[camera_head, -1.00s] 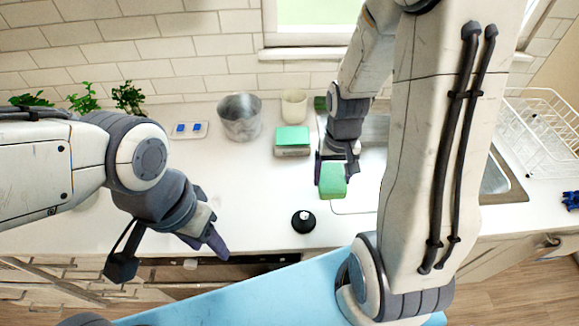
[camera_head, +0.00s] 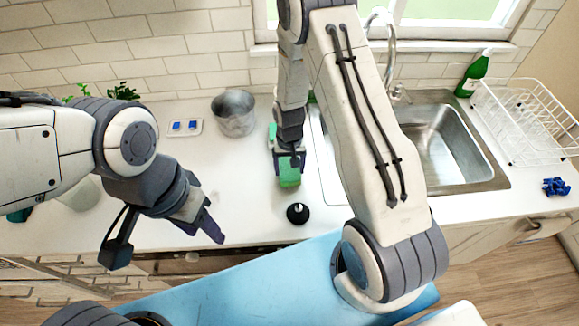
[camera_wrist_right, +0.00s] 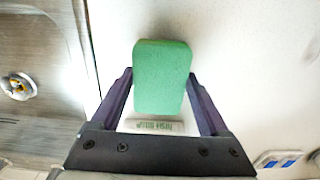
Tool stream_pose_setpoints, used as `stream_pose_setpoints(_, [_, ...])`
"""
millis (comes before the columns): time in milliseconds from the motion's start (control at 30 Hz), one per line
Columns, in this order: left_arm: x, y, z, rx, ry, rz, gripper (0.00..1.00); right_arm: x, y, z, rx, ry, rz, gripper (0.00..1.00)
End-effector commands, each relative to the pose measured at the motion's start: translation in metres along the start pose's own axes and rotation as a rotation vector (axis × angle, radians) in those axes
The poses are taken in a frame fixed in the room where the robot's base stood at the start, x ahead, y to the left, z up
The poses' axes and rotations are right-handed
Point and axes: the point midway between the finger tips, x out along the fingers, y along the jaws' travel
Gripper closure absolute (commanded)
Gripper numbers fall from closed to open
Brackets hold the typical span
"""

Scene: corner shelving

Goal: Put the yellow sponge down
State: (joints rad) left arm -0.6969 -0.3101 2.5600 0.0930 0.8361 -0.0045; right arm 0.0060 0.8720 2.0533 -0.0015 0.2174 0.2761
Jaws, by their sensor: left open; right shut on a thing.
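I see no yellow sponge; the sponge in hand looks green. My right gripper (camera_head: 289,158) is shut on this green sponge (camera_head: 289,174), over the white counter left of the sink. The right wrist view shows the green sponge (camera_wrist_right: 162,75) between the two fingers (camera_wrist_right: 160,100). I cannot tell whether it touches the counter. Another green item (camera_head: 272,132) shows partly behind the right gripper. My left gripper (camera_head: 205,232) is open and empty near the counter's front edge.
A metal pot (camera_head: 234,112) and a white tray with blue pieces (camera_head: 184,127) stand at the back. A small black round object (camera_head: 298,213) sits near the front edge. The sink (camera_head: 440,145) and dish rack (camera_head: 525,120) are right. Counter left of the sponge is clear.

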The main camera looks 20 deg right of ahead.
Motion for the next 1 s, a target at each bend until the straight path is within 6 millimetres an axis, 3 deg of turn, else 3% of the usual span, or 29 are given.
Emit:
stream_pose_setpoints(133, [-0.006,0.001,0.000,0.001,0.000,0.000,0.50,0.010,0.000,0.000,0.000,0.000,0.000,0.82])
stream_pose_setpoints(533, [-0.001,0.000,0.000,0.000,0.000,0.000,0.50,0.017,0.000,0.000,0.000,0.002,0.000,0.82])
stream_pose_setpoints(567, [-0.002,0.000,0.000,0.000,0.000,0.000,0.50,0.016,0.000,0.000,0.000,0.002,-0.001,0.13])
stream_pose_setpoints(600, [-0.002,0.000,0.000,0.000,0.000,0.000,0.50,0.015,0.000,0.000,0.000,0.002,-0.001,0.00])
stream_pose_setpoints(1000, [-0.002,0.000,0.000,0.001,0.000,0.000,0.50,0.006,0.000,-0.001,0.000,0.004,-0.001,0.00])
